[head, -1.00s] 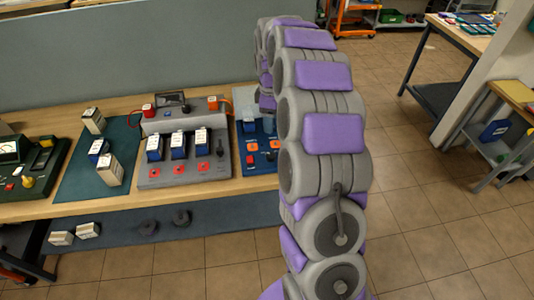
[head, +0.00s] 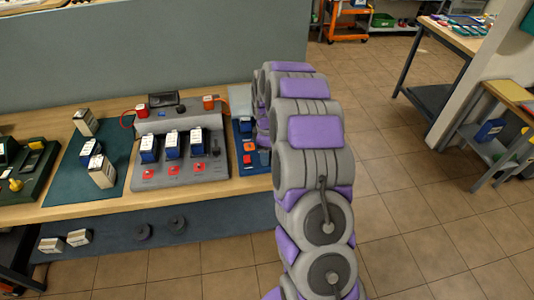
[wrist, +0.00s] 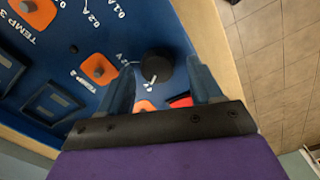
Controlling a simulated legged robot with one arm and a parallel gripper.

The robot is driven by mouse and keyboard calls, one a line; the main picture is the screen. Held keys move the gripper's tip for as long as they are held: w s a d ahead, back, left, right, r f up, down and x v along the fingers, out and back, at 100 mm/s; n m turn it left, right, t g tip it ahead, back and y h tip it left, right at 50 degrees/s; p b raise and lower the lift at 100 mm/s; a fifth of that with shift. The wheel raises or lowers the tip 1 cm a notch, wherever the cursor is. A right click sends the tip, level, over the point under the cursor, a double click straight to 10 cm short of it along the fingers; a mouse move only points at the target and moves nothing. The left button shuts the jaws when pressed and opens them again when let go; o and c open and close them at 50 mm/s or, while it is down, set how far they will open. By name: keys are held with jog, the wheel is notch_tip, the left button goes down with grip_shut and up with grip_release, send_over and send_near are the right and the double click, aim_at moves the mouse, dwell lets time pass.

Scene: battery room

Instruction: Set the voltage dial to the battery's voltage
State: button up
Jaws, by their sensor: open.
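A blue panel (head: 239,136) stands at the right end of the bench, partly hidden behind my arm. In the wrist view the blue panel (wrist: 60,65) carries a round black dial (wrist: 158,69) with a white pointer mark and printed labels in amps, such as "0.1 A" and "0.2 A". My gripper (wrist: 165,84) is open, its two fingers on either side of the dial's lower part in the picture. I cannot tell whether they touch it. Nothing is held. A grey charger (head: 190,178) holds three blue-and-white batteries (head: 172,145).
Orange buttons (wrist: 99,69) and a red part (wrist: 181,101) are near the dial. A green mat (head: 65,188) with several batteries (head: 102,172) lies left of the charger. A lower shelf (head: 200,235) holds dark round parts. The floor right of the bench is open.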

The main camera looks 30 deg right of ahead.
jog(key=shift+d+f, duration=0.2)
jog(key=shift+d, duration=0.15)
jog(key=shift+c, duration=0.7)
jog(key=shift+a, duration=0.1)
jog(key=c, duration=0.9)
